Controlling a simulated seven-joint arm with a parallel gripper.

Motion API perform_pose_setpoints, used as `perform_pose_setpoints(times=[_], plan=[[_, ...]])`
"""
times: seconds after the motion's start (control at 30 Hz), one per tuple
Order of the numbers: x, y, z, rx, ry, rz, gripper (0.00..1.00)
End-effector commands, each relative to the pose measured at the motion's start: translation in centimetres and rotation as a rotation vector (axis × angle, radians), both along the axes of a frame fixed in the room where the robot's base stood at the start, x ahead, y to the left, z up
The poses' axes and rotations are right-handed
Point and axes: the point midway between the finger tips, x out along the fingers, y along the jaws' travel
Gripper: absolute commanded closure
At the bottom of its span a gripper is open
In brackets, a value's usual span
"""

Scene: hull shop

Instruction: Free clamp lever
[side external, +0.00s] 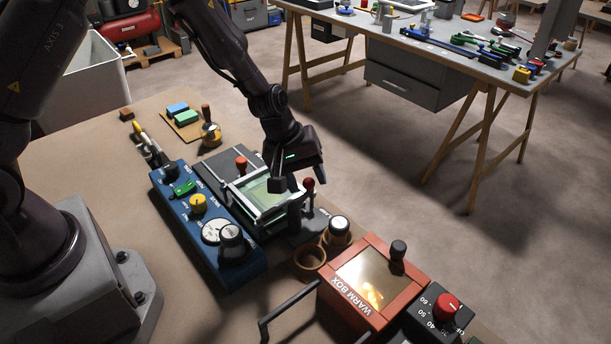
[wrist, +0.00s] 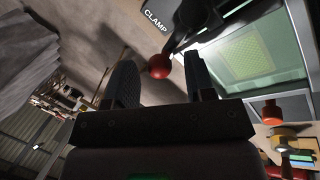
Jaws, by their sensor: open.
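The clamp lever is dark with a red ball knob (side external: 308,185), and stands at the right front corner of a framed press with a pale green window (side external: 262,193). In the wrist view the red knob (wrist: 159,66) appears between my two fingers, near their tips, with a gap on each side. A label reading CLAMP (wrist: 155,18) is just beyond it. My gripper (side external: 297,181) is open and points down over the right side of the press. Whether a finger touches the lever is not clear. The lever's lower part is partly hidden in the side view.
A blue control box (side external: 172,205) with knobs runs along the press's left side. The orange warm box (side external: 387,255) with a black-topped handle stands to the front right, beside small round cups (side external: 310,262). A second red-knobbed post (side external: 241,164) rises at the press's back left.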

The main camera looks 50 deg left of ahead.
Motion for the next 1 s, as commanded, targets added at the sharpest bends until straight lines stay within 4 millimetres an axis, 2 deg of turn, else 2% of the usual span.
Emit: perform_pose_setpoints(times=[0.27, 0.5, 0.63, 0.8, 1.0], plan=[[0.04, -0.04, -0.17, 0.0, 0.0, 0.0, 0.51], [0.03, -0.04, -0.15, 0.0, 0.0, 0.0, 1.0], [0.09, -0.12, -0.15, -0.001, 0.001, -0.022, 1.0], [0.27, -0.62, -0.11, -0.002, 0.0, -0.135, 1.0], [0.24, -0.68, -0.09, -0.001, -0.001, -0.134, 0.99]])
